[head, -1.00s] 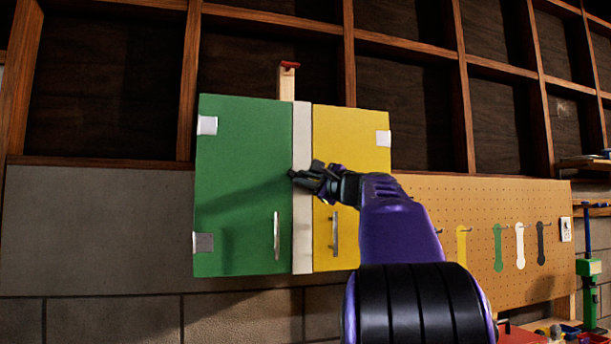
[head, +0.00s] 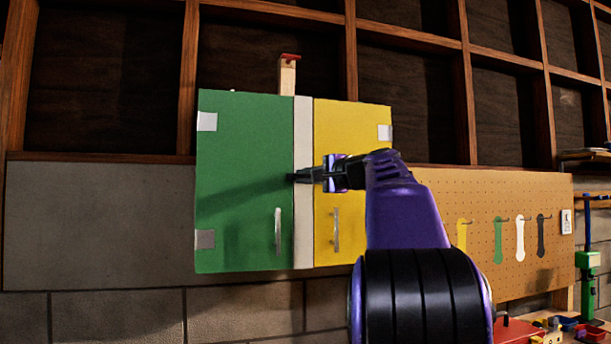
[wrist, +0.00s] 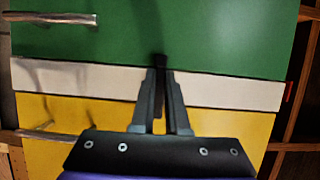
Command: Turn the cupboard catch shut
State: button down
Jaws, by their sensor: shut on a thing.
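The cupboard has a green door (head: 245,140) on the left and a yellow door (head: 350,130) on the right, with a pale upright strip (head: 303,225) between them. Both doors look closed. My gripper (head: 307,175) is in front of the pale strip, reaching in from the right. In the wrist view my gripper (wrist: 160,82) is shut on a dark, narrow catch (wrist: 159,61). The catch's end shows past the fingertips over the green door's edge. The fingers cover most of it, and its pivot is hard to make out.
Metal handles stand on the green door (head: 278,232) and the yellow door (head: 336,230), below my gripper. A pegboard (head: 480,205) with hanging tools is at the right. A wooden block with a red top (head: 288,75) rises above the cupboard.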

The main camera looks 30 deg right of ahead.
dwell(0.3)
jog(key=c, duration=0.9)
grip_release()
jog(key=s, duration=0.5)
jog(key=s+d+b, duration=0.1)
jog(key=s, duration=0.5)
jog(key=s+d+b, duration=0.1)
jog(key=s, duration=0.5)
jog(key=shift+s+d, duration=0.1)
jog(key=shift+d, duration=0.1)
